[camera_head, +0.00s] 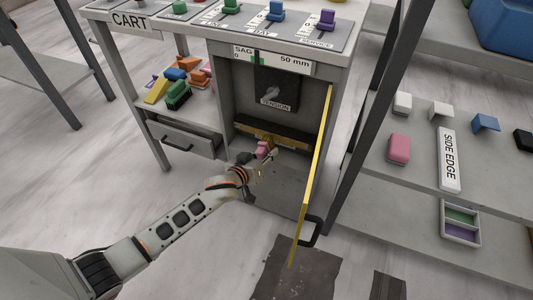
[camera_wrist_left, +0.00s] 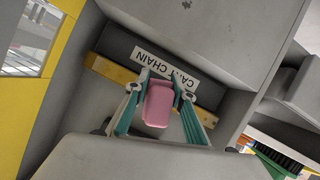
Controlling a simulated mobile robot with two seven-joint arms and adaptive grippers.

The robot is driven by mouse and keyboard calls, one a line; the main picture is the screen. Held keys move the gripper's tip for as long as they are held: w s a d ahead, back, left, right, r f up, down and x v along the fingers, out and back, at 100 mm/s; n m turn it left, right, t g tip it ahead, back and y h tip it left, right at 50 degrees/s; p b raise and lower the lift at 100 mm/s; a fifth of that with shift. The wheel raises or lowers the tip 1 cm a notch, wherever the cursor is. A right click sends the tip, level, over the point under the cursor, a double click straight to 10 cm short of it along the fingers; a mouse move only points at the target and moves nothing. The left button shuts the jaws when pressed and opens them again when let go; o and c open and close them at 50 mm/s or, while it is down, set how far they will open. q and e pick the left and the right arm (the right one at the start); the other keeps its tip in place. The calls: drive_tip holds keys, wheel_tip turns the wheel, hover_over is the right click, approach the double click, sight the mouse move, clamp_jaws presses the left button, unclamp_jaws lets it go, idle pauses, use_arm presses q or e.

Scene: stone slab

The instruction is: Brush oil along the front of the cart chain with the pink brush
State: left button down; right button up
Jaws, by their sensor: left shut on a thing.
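My left gripper (camera_head: 262,157) reaches into the open cabinet of the cart and is shut on the pink brush (camera_head: 263,148). In the left wrist view the pink brush (camera_wrist_left: 158,104) sits between the two fingers of the gripper (camera_wrist_left: 162,88). Just beyond it is the cart chain housing, a dark bar (camera_wrist_left: 118,44) with a white CART CHAIN label (camera_wrist_left: 165,66) and a yellow-brown strip (camera_wrist_left: 110,69) along its edge. In the head view this bar (camera_head: 285,132) lies across the cabinet. The brush's bristles are hidden, and I cannot tell whether it touches the strip. My right gripper is not in view.
The yellow-edged cabinet door (camera_head: 318,150) stands open right of my left gripper. A TENSION panel (camera_head: 277,88) hangs above the bar. Several coloured brushes and blocks (camera_head: 178,92) lie on the left shelf. The right rack holds a pink block (camera_head: 398,148) and a divided tray (camera_head: 460,223).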

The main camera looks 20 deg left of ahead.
use_arm(q)
drive_tip(key=shift+w, duration=1.2)
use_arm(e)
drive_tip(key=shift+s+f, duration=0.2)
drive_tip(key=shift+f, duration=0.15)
